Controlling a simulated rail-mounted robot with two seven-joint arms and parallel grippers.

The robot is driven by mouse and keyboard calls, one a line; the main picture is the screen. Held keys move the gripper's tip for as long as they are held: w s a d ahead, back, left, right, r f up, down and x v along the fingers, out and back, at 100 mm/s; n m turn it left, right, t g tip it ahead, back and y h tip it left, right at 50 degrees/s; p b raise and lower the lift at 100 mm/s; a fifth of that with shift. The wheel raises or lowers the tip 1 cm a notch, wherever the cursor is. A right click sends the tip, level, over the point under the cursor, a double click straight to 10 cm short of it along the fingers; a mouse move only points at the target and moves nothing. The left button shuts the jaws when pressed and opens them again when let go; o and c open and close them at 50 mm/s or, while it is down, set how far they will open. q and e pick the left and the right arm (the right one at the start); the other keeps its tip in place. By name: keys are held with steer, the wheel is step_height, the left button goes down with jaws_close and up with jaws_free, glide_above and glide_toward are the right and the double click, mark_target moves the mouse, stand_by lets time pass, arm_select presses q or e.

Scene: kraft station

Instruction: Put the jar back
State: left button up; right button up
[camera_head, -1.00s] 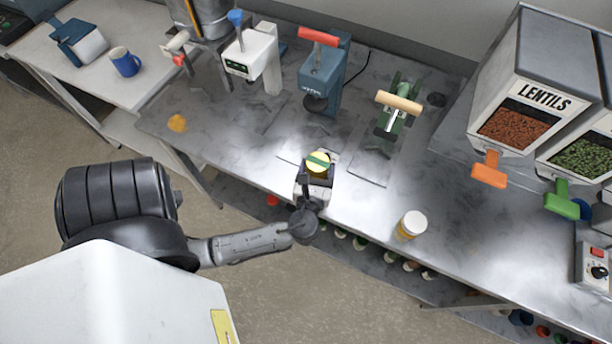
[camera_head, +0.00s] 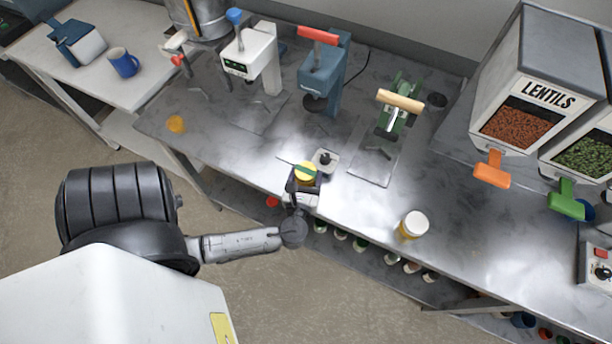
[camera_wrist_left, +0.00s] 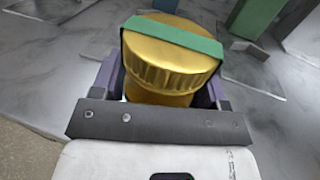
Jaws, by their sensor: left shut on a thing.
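A jar with a ribbed gold lid and a green band across it (camera_head: 305,173) is held in my left gripper (camera_head: 303,178), above the front part of the grey worktop (camera_head: 250,155). In the left wrist view the gold jar (camera_wrist_left: 170,62) sits between the two dark fingers of the gripper (camera_wrist_left: 165,85), which are shut on its sides. Its lower part is mostly hidden by the gripper. Whether it touches the worktop I cannot tell. My right gripper is not in view.
A small pale plate with a black knob (camera_head: 325,159) lies just behind the held jar. A white-lidded jar (camera_head: 412,224) stands to the right near the front edge. Presses (camera_head: 322,75) and a lentils dispenser (camera_head: 516,127) stand behind. Several jars (camera_head: 340,234) show on the shelf below.

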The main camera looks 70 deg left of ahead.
arm_select(q)
steer(key=o, duration=1.3)
steer(key=shift+f, duration=0.1)
steer(key=shift+c, duration=0.2)
